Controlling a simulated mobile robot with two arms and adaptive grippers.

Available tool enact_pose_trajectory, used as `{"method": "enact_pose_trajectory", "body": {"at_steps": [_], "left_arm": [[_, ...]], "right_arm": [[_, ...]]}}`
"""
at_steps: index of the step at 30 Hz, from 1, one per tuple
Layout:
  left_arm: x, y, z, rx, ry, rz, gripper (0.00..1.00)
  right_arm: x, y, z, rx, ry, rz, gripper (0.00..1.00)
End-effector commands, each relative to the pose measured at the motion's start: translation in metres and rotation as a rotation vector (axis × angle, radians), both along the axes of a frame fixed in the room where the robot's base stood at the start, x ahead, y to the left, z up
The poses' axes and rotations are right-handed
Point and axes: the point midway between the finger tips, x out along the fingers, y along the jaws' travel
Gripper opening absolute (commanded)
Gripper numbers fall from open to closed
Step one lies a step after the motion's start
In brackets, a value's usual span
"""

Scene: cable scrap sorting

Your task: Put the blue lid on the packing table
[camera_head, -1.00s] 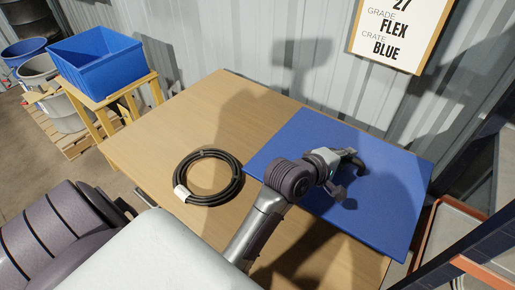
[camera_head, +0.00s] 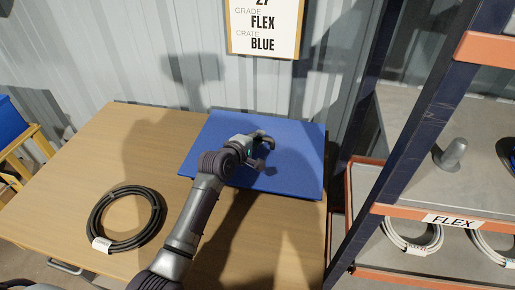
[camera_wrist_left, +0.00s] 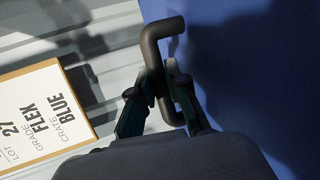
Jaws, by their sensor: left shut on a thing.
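The blue lid (camera_head: 290,170) is a flat blue panel over the back right part of the wooden packing table (camera_head: 75,165). My left gripper (camera_head: 262,150) is above the lid. In the left wrist view my left gripper (camera_wrist_left: 158,95) is shut on the lid's dark bent handle (camera_wrist_left: 163,32), with the lid's blue face (camera_wrist_left: 250,80) filling the right side. Whether the lid rests on the tabletop or hangs just above it, I cannot tell. My right gripper is not in view.
A black cable coil (camera_head: 94,222) with a white tag lies at the table's front left. A rack (camera_head: 395,208) labelled FLEX, with pale coils (camera_head: 398,244), stands close at the right. A sign (camera_head: 263,30) hangs behind. Part of a blue crate (camera_head: 10,122) shows at left.

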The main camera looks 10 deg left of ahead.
Motion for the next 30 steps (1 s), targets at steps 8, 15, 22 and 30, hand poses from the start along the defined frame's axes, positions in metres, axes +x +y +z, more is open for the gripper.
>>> {"method": "enact_pose_trajectory", "body": {"at_steps": [8,15,22,30], "left_arm": [[0.002,0.001,-0.033,0.001,-0.002,0.001,0.00],[0.001,0.000,-0.038,-0.002,-0.006,0.001,0.00],[0.001,0.000,-0.043,-0.002,-0.004,0.002,0.00],[0.000,0.000,-0.044,-0.001,0.001,0.000,0.40]], "right_arm": [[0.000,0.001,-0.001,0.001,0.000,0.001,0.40],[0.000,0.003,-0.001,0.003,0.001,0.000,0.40],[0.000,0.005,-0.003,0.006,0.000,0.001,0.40],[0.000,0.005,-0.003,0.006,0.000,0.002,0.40]]}}
